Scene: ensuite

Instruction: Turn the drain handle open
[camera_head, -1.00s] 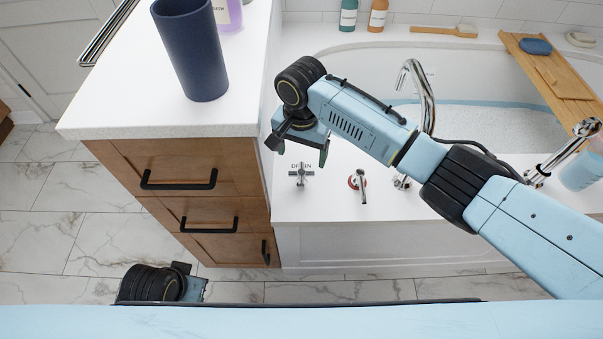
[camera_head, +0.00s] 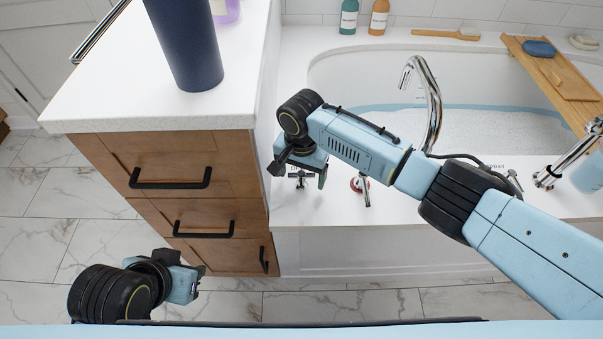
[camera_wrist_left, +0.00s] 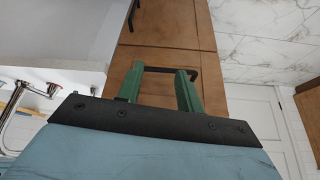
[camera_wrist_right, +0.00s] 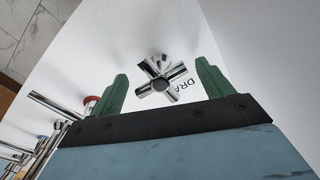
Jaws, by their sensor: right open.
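The drain handle (camera_wrist_right: 161,78) is a chrome cross on the white tub deck, with a partly visible "DRA" label beside it in the right wrist view. In the head view the handle (camera_head: 298,179) is partly hidden by my right gripper (camera_head: 299,172). My right gripper (camera_wrist_right: 162,70) is open, with one green finger on each side of the cross; I see gaps to both fingers and cannot tell the exact height above it. My left gripper (camera_head: 197,281) is low at the left. The left wrist view shows its green fingers (camera_wrist_left: 160,72) apart and empty in front of the wooden drawers.
A red-ringed handle (camera_head: 361,184) and a curved chrome spout (camera_head: 432,100) stand to the right on the deck. The white-topped wooden cabinet (camera_head: 195,165), bearing a dark blue cup (camera_head: 186,45), is close on the left. The bathtub (camera_head: 480,128) lies behind.

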